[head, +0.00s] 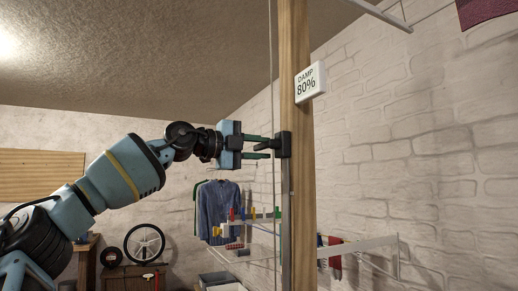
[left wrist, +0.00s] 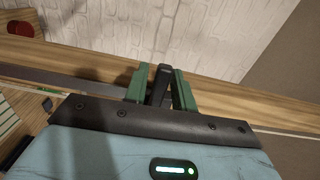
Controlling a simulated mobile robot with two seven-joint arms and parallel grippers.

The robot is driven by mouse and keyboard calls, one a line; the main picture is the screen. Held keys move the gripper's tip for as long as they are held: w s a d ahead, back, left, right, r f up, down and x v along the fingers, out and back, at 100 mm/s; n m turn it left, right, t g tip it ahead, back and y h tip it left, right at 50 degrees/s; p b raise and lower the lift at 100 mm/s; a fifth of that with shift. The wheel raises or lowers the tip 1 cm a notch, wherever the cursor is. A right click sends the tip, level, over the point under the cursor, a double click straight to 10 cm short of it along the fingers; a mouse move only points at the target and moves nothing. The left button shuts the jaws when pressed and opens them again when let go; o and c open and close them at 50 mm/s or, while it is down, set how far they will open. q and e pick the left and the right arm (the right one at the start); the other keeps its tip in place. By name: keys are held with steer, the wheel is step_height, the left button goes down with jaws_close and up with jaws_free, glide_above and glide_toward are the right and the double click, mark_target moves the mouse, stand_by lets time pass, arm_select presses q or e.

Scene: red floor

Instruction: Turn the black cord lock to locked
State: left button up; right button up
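The black cord lock (head: 284,145) is fixed to the wooden post (head: 298,220), where a thin vertical cord runs. Its dark lever points left toward my left gripper. My left gripper (head: 262,147) is level with the lock, one green finger above the lever and one below. In the left wrist view, the black lever (left wrist: 163,82) stands between the green fingertips (left wrist: 160,88), with a narrow gap beside it, so the fingers look open around it. Whether one finger touches it is unclear. My right gripper is not in view.
A white sign (head: 310,83) reading "DAMP 80%" is on the post above the lock. A drying rack (head: 370,245) and hanging clothes (head: 217,210) are behind. A white brick wall (head: 420,150) stands to the right. The space left of the post is open around my arm.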

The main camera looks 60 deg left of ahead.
mark_target(257, 148)
arm_select(q)
steer(key=shift+o, duration=0.8)
steer(key=shift+s+a, duration=0.1)
steer(key=shift+s, duration=0.5)
steer(key=s+b, duration=0.2)
steer(key=s, duration=0.3)
steer(key=shift+a, duration=0.15)
steer(key=shift+s+a, duration=0.1)
steer(key=shift+s, duration=0.7)
